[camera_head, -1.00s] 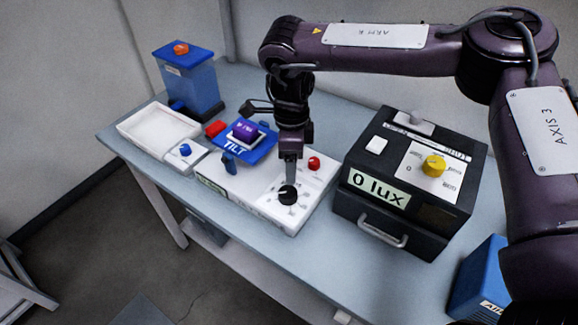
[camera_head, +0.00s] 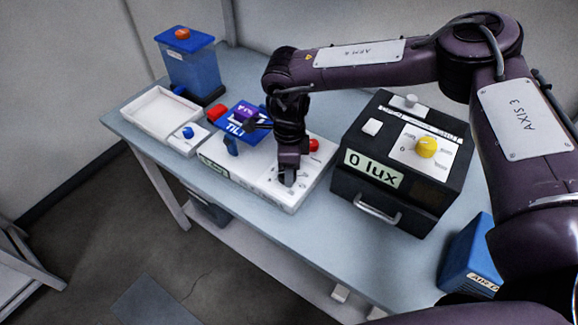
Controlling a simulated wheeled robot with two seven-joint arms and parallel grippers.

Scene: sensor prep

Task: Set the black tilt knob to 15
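The white tilt unit (camera_head: 258,183) sits on the bench with a blue plate marked TILT (camera_head: 232,124) at its left end. A purple block (camera_head: 245,117) rests on that plate. My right gripper (camera_head: 288,179) points down at the dial on the unit's right part. The black tilt knob is hidden behind or between the fingers, so its setting cannot be read. I cannot tell whether the fingers touch or grip it. A red button (camera_head: 314,145) is just right of the gripper. My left gripper is out of view.
A black light box (camera_head: 372,198) reading 0 lux, with a yellow knob (camera_head: 426,147), stands close on the right. A white tray (camera_head: 137,123), a small box with a blue knob (camera_head: 188,134) and a blue container (camera_head: 190,72) are left. A blue bin (camera_head: 466,250) is front right.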

